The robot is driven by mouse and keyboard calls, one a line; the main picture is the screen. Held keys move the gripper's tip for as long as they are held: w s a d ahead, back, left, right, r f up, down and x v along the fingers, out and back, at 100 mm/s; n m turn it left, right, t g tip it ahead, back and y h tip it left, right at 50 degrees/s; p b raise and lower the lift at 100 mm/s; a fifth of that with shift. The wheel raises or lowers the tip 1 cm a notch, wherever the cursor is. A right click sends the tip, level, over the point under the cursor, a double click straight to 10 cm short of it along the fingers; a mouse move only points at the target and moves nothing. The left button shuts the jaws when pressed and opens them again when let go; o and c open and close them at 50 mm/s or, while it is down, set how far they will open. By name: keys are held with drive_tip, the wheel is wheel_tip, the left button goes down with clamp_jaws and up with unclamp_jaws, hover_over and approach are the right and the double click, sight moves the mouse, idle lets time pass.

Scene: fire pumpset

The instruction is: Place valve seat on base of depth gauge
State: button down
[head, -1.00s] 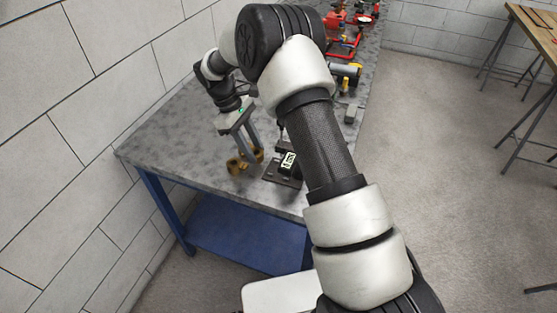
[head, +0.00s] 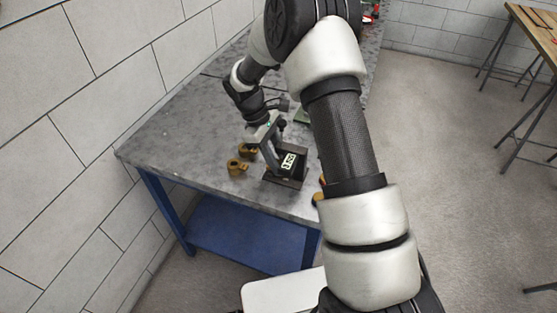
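The depth gauge (head: 288,163) stands near the front end of the grey table, with a lit display and a dark flat base (head: 283,182). My gripper (head: 273,163) points down at the gauge's left side, its fingers overlapping the gauge and base in the head view. I cannot tell whether the fingertips touch it, how wide they are apart, or whether anything is between them. Brass-coloured parts lie left of the gauge, one farther back (head: 247,150) and one nearer (head: 236,168). I cannot tell which piece is the valve seat.
My arm covers much of the table's right side. Orange-yellow pieces (head: 318,197) show partly beside it at the table's right edge. The grey tabletop (head: 185,135) is clear on the left, up to the white block wall (head: 70,120). Wooden tables (head: 535,30) stand far right.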

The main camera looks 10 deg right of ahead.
drive_tip(key=shift+f, duration=0.15)
drive_tip(key=c, duration=1.3)
unclamp_jaws()
drive_tip(key=v, duration=1.2)
